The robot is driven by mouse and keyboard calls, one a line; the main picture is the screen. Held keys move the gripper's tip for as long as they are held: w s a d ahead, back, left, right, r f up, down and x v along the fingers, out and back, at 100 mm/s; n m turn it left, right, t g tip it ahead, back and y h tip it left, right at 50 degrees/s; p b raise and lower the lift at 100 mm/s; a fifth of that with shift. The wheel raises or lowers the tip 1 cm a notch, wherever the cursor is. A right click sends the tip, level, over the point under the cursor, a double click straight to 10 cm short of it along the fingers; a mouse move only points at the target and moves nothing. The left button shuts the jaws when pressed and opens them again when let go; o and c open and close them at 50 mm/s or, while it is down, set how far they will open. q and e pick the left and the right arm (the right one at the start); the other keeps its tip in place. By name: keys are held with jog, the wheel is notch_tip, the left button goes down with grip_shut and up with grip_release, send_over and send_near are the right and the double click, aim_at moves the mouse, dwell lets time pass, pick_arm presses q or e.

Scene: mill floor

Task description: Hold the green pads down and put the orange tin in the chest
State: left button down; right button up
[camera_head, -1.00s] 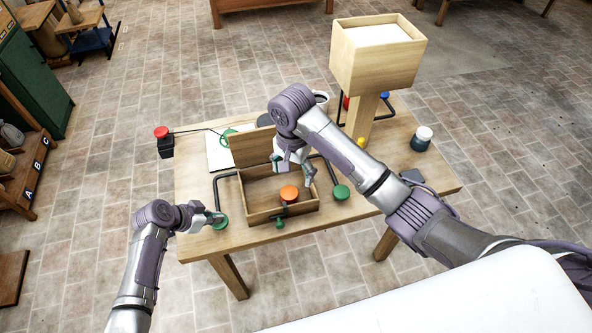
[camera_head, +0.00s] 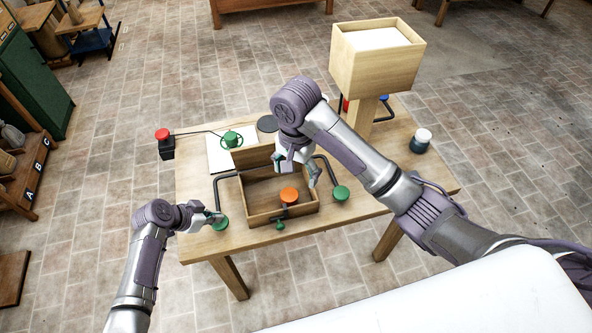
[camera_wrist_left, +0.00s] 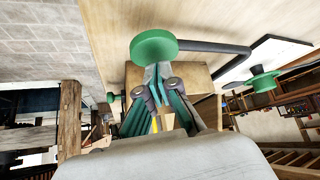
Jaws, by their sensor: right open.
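The wooden chest (camera_head: 313,209) stands open at the table's front, its raised lid (camera_head: 254,156) at the back. The orange tin (camera_head: 289,195) is inside, near the front wall. Green pads on black bent arms flank it: the left pad (camera_head: 221,224) and the right pad (camera_head: 341,193). My left gripper (camera_head: 216,217) is shut with its tips at the left pad; the left wrist view shows the tips against this pad (camera_wrist_left: 154,47). My right gripper (camera_head: 300,172) is open and empty above the chest, behind the tin, apart from the right pad.
A green wheel (camera_head: 232,139) stands on a white plate behind the lid. A red button on a black box (camera_head: 164,143) is at the left edge. A tall wooden hopper (camera_head: 375,60) and a dark jar (camera_head: 421,141) stand to the right. A green knob (camera_head: 280,225) is at the chest's front.

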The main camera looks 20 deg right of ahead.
pick_arm(q)
jog(key=shift+r, duration=2.85)
pick_arm(e)
jog(key=shift+r, duration=0.4)
pick_arm(q)
jog(key=v, duration=1.2)
pick_arm(e)
jog(key=shift+s, duration=0.1)
